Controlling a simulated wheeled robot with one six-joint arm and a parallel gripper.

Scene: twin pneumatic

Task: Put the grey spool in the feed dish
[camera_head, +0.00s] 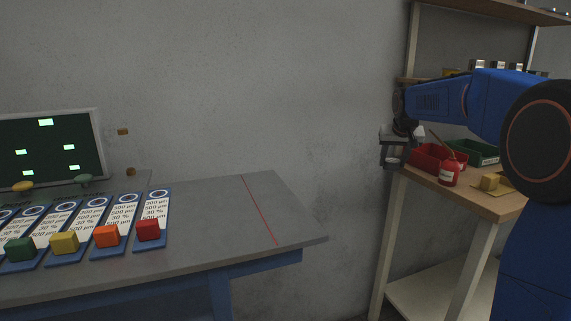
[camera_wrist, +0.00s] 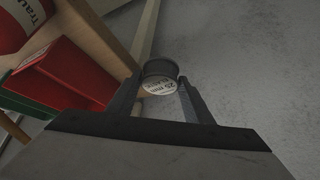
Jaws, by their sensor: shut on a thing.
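My gripper (camera_head: 392,158) is at the left end of the shelf bench, out past its edge. In the wrist view my gripper (camera_wrist: 160,92) is shut on a short, round dark grey spool (camera_wrist: 160,68) with a white printed label on its end. The spool sits between the two fingertips, held in the air over bare floor or wall. In the head view the spool is small and mostly hidden by the fingers. I cannot pick out a feed dish in either view.
A dark screen (camera_head: 50,150) stands behind.

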